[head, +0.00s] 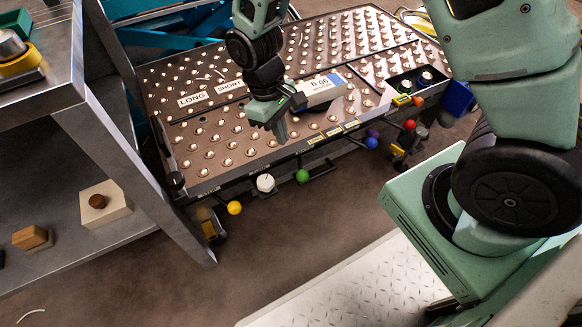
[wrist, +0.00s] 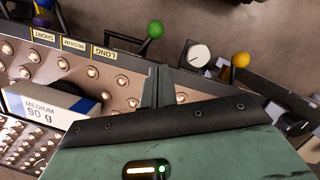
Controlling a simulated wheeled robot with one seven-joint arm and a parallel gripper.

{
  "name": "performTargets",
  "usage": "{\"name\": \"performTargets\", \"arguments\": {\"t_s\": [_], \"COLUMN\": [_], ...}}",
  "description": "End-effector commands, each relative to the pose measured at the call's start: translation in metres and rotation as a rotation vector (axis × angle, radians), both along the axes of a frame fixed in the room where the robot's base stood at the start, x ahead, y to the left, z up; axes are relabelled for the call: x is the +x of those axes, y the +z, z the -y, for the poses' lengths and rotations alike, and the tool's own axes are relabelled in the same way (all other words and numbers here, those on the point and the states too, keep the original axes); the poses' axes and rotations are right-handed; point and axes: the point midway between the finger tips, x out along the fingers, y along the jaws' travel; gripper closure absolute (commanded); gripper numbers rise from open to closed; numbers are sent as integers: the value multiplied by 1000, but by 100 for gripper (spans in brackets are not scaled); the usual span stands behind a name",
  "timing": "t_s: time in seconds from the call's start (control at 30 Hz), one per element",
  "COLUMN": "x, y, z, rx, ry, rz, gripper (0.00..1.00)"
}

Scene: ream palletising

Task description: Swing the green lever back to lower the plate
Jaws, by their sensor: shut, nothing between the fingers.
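The green lever's ball knob (head: 302,175) sticks out below the front edge of the ball-studded table (head: 215,150). It also shows in the wrist view (wrist: 155,29), on a dark rod that runs back to the table edge near the LONG label. My gripper (head: 282,136) is shut and empty, above the front part of the table, behind and left of the green knob in the head view. In the wrist view the closed fingers (wrist: 158,86) point towards the green knob, with a visible gap between. Which part is the plate that the lever works, I cannot tell.
A white knob (head: 265,183) and a yellow knob (head: 234,208) sit left of the green one; blue (head: 371,143) and red (head: 409,125) knobs sit right. A ream marked MEDIUM 90 g (wrist: 45,105) lies on the table beside my gripper. A grey shelf (head: 150,170) stands left.

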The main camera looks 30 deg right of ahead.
Motion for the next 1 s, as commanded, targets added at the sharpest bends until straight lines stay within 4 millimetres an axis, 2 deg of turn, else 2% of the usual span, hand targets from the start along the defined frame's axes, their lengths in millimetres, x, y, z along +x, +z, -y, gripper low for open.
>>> {"name": "performTargets", "arguments": {"t_s": [0.47, 0.57, 0.8, 1.0], "x": [0, -2, -11, -16], "y": [-8, -19, -62, -90], "z": [2, 3, 7, 11], "rx": [-3, -4, -4, -3], "ry": [-1, -1, -1, -2], "rz": [-3, -5, -5, -2], "gripper": [100, 100, 100, 100]}}
